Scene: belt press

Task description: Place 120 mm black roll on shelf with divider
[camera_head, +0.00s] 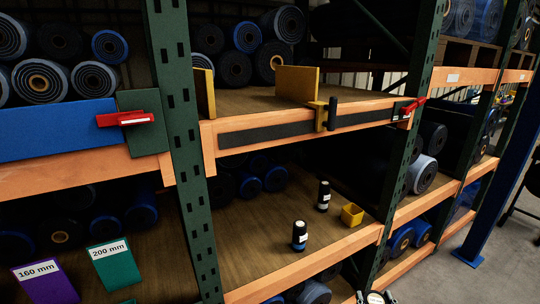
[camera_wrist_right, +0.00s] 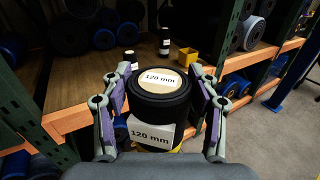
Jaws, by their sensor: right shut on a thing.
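The black roll (camera_wrist_right: 165,105) stands upright in the right wrist view, with "120 mm" labels on its top and side. My right gripper (camera_wrist_right: 161,84) is shut on it, one finger on each side. Only a small part of this gripper (camera_head: 375,298) shows at the bottom edge of the head view, in front of the lower shelf. Yellow upright dividers (camera_head: 297,83) stand on the upper middle shelf (camera_head: 245,99), with a bare board between them. My left gripper is not in view.
The lower shelf (camera_head: 255,250) holds two small dark bottles (camera_head: 300,236) and a yellow cup (camera_head: 352,214). A yellow bracket (camera_head: 320,117) sits on the upper shelf's front edge. Green posts (camera_head: 183,140) flank the bay. Rolls (camera_head: 235,68) fill the upper shelf's back.

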